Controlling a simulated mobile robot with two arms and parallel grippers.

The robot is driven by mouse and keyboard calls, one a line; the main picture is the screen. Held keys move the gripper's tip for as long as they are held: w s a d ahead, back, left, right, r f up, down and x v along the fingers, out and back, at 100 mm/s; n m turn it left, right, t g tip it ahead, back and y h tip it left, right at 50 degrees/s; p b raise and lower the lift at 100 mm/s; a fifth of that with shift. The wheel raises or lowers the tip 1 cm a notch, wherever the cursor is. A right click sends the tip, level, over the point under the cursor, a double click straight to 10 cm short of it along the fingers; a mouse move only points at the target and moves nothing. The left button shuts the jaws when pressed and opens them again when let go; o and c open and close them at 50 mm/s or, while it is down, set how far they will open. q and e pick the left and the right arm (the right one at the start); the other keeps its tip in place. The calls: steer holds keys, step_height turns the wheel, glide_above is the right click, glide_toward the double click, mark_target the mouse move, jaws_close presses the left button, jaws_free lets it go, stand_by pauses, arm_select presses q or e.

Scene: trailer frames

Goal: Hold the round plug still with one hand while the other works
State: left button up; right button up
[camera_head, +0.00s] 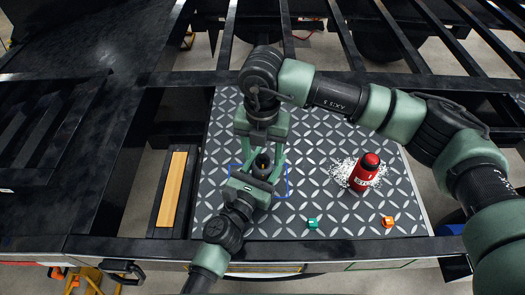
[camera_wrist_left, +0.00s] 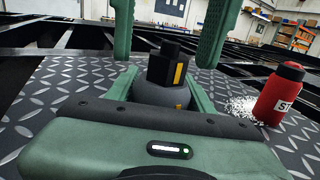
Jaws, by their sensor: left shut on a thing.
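The round plug (camera_head: 262,162) is dark grey with a black faceted top. It stands at the left middle of the diamond-pattern plate (camera_head: 310,120), and yellow marks on it show in the left wrist view (camera_wrist_left: 165,92). My left gripper (camera_head: 256,172) reaches in from the near side and is shut on the plug's round body. My right gripper (camera_head: 260,145) comes down from above. In the left wrist view its two green fingers (camera_wrist_left: 168,35) stand apart on either side of the plug's top, with gaps, so it is open and empty.
A red bottle (camera_head: 364,173) stands in white granules (camera_head: 342,172) right of the plug. A green piece (camera_head: 312,223) and an orange piece (camera_head: 388,222) lie near the plate's front edge. A wooden strip (camera_head: 172,190) lies left. Dark frame beams (camera_head: 345,35) with open gaps surround the plate.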

mark_target(262, 156)
arm_select(q)
steer(key=o, duration=1.6)
arm_select(e)
step_height(262, 156, up, 12)
